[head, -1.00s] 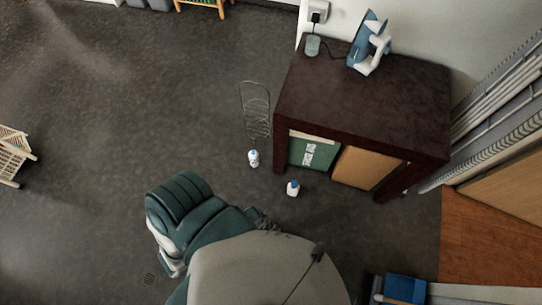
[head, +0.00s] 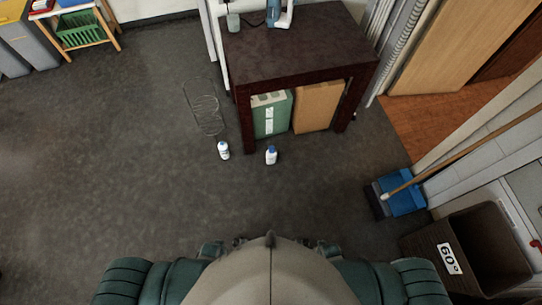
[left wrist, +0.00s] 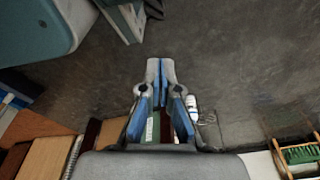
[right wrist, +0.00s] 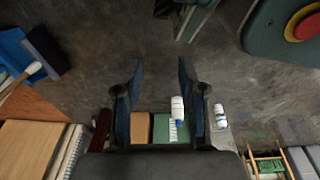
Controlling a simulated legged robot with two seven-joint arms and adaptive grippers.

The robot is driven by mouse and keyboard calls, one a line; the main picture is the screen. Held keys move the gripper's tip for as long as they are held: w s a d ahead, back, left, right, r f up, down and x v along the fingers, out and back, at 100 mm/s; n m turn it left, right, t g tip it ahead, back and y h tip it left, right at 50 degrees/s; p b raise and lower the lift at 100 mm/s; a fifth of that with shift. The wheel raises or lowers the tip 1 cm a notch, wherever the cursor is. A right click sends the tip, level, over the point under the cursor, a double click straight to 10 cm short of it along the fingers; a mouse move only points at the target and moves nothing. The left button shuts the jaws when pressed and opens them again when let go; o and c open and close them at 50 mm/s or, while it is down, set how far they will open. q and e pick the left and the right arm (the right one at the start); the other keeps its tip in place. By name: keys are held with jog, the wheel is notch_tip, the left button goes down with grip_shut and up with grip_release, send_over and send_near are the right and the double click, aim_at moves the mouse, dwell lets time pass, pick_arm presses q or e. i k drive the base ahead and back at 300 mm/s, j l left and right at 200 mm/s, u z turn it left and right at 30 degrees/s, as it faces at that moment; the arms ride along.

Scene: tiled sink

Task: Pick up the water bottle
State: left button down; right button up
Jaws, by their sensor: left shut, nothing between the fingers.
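Two small white bottles with blue parts stand on the grey floor in front of the dark table: a left bottle (head: 223,150) and a right bottle (head: 271,155). I cannot tell which is the water bottle. In the right wrist view one bottle (right wrist: 177,107) shows past the fingers and another bottle (right wrist: 220,115) shows to their right. My right gripper (right wrist: 159,64) is open and empty. My left gripper (left wrist: 162,65) is shut with nothing in it; a bottle (left wrist: 192,104) shows beyond its right finger. Neither gripper shows clearly in the head view.
The dark table (head: 300,48) has a green box (head: 272,116) and a brown box (head: 318,107) under it. A wire rack (head: 205,115) lies left of it. A blue dustpan (head: 402,192) and a dark bin (head: 480,250) are at right. The floor at left is clear.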

aim_at(271, 158)
jog(key=i+j+z, duration=0.15)
jog(key=i+j, duration=0.6)
jog(key=i+j+z, duration=0.1)
jog(key=i+j, duration=0.6)
jog(key=j, duration=0.1)
